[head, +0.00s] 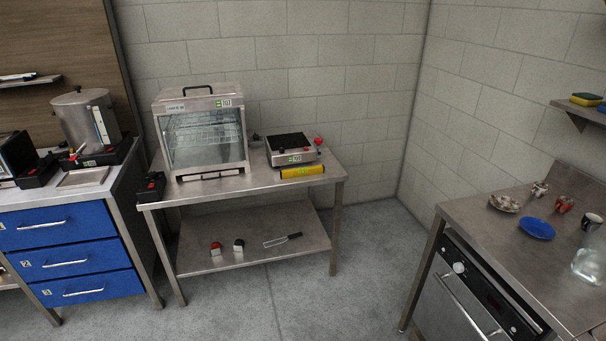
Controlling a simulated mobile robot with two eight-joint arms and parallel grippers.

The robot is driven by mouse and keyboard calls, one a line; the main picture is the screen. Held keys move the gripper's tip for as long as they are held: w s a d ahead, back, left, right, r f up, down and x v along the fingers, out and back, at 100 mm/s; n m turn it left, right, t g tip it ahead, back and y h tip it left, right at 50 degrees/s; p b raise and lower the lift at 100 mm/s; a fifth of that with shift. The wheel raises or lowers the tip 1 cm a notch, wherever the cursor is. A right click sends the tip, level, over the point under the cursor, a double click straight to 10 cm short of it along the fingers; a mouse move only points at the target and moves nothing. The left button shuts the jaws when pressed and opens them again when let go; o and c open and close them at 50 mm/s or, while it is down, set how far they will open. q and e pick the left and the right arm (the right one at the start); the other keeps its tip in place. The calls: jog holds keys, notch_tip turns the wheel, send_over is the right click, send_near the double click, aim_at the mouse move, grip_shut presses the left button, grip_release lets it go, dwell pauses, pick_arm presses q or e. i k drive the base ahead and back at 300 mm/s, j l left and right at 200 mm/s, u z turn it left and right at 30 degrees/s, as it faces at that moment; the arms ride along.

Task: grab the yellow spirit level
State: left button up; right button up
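The yellow spirit level (302,172) lies on the top of the steel table (260,182), near its front right edge. It sits just in front of a small steel appliance with a black top (291,149). Its long side runs roughly along the table's front edge, and nothing covers it. Neither of my grippers shows in the head view.
A glass-fronted display cabinet (203,132) stands left of the level. The table's lower shelf (215,245) holds small items. Blue drawers (66,258) stand at the left, and a steel counter (480,229) at the right. Grey floor (340,290) between is clear.

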aim_at(297, 172)
jog(key=i+j, duration=0.1)
jog(key=i, duration=1.9)
jog(key=i+j+z, duration=0.1)
jog(key=i, duration=0.85)
